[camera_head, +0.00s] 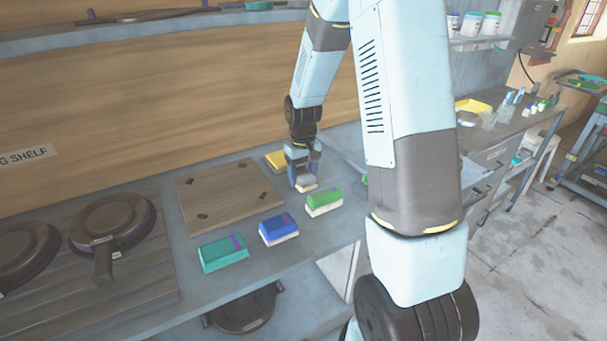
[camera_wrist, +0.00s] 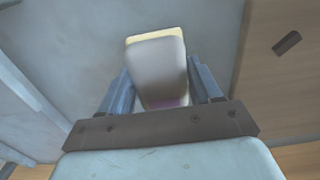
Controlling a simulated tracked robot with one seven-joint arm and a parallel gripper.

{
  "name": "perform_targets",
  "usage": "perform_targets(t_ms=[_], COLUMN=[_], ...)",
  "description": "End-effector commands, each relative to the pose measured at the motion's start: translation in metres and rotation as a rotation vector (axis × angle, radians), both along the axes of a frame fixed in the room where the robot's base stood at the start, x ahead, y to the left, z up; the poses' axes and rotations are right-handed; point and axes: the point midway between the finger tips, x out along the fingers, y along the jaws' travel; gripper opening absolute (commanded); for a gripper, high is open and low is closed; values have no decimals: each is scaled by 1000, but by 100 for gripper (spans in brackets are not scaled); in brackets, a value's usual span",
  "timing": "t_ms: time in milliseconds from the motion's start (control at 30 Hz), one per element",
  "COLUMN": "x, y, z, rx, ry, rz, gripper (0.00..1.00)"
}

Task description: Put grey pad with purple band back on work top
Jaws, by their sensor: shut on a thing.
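The grey pad (camera_wrist: 157,68) is between the two fingers of my gripper (camera_wrist: 160,84) in the wrist view. Its purple band (camera_wrist: 172,102) shows at the end near the palm, and a pale cream edge shows at the far end. In the head view my gripper (camera_head: 303,179) points down over the work top (camera_head: 342,232), between the yellow pad and the green pad. Only the pale lower part of the grey pad (camera_head: 307,188) shows there, under the fingers. I cannot tell whether it touches the work top.
A yellow pad (camera_head: 276,160) lies behind my gripper. A green pad (camera_head: 323,201), a blue pad (camera_head: 279,229) and a teal pad (camera_head: 222,253) stand in a row in front. A wooden board (camera_head: 228,194) lies to the left, with dark round pans (camera_head: 113,224) beyond it.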

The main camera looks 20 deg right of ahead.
Motion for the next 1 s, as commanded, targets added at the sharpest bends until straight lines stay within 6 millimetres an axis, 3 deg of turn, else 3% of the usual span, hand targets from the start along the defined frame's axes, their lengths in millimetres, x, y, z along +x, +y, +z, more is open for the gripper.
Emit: perform_targets(t_ms=[267, 300, 533, 833, 1000], x=[0, 0, 0, 0, 1], y=[0, 0, -1, -1, -1], z=[-2, -1, -1, 1, 19], rx=[0, 0, 0, 0, 0], ry=[0, 0, 0, -2, -5], rz=[-1, -1, -1, -2, -2], gripper=[35, 66, 88, 89, 89])
